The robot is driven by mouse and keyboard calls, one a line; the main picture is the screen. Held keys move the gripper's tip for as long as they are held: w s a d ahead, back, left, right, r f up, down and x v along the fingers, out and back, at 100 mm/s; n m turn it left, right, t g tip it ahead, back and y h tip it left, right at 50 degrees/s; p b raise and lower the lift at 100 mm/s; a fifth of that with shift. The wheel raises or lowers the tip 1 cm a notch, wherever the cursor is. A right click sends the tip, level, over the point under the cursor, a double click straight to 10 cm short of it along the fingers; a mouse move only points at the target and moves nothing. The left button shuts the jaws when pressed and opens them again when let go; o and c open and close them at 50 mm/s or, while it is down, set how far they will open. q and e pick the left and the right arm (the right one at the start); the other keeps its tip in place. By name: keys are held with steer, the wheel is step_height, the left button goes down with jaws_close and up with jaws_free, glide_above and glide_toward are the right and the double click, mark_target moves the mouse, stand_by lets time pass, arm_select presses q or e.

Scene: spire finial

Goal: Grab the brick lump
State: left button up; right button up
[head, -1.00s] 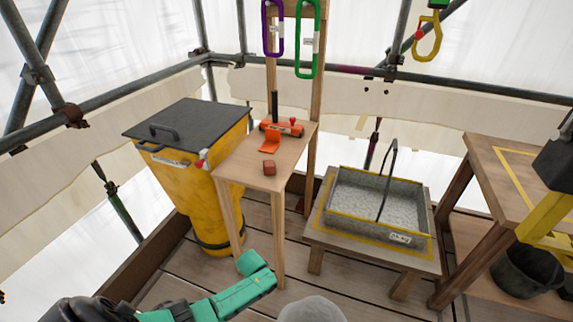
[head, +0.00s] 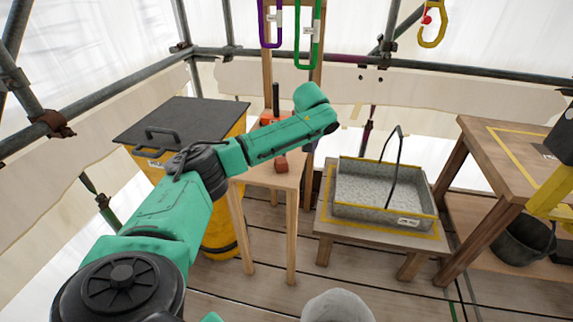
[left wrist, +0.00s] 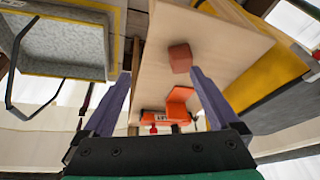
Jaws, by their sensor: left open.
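The brick lump (head: 281,164) is a small reddish-brown block on the small wooden table (head: 262,176). In the head view it shows just below my left forearm. It also shows in the left wrist view (left wrist: 180,57), ahead of my left gripper (left wrist: 160,73) and nearer its right finger. The two fingers are spread with nothing between them, and I see no contact with the lump. In the head view my left arm reaches across the table and partly covers the orange tool (head: 268,118). My right gripper is not in view.
The orange tool (left wrist: 178,108) lies near the lump. A yellow bin (head: 222,235) with a dark lid stands left of the table. A grey tray (head: 375,212) sits on a low stand to the right. Green and purple carabiners (head: 309,35) hang above.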

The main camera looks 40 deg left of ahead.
arm_select(q)
steer(key=n, duration=0.2)
glide_toward(282, 160)
steer(key=x, duration=1)
steer(key=shift+s, duration=0.1)
steer(key=shift+w+a+f, duration=0.2)
steer(key=shift+f, duration=0.1)
steer(key=shift+r, duration=0.1)
jaws_close()
steer(key=shift+r, duration=0.1)
